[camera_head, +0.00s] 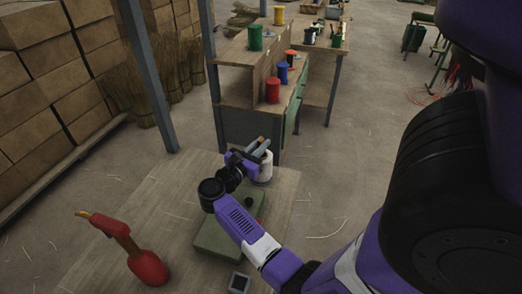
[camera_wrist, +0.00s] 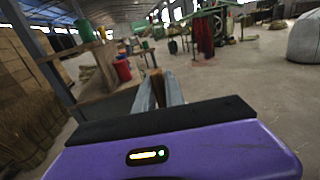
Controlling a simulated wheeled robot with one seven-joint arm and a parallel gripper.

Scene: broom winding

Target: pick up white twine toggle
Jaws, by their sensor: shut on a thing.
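My gripper (camera_head: 262,147) is above the near table, beside and over a white spool (camera_head: 266,172). In the wrist view my gripper's two grey fingers (camera_wrist: 159,92) point forward and are closed around a narrow brown piece (camera_wrist: 156,76), apparently the white twine toggle. Most of the toggle is hidden between the fingers. The white spool stands upright near the table's far edge, partly covered by my wrist. Any twine between the spool and the toggle is too small to make out.
The near table (camera_head: 150,190) also holds a red bottle-shaped thing (camera_head: 148,268), a green block (camera_head: 218,241) under my arm and a small dark box (camera_head: 239,283). A blue-grey post (camera_head: 150,75) rises behind. A bench with a red spool (camera_head: 272,90) stands beyond.

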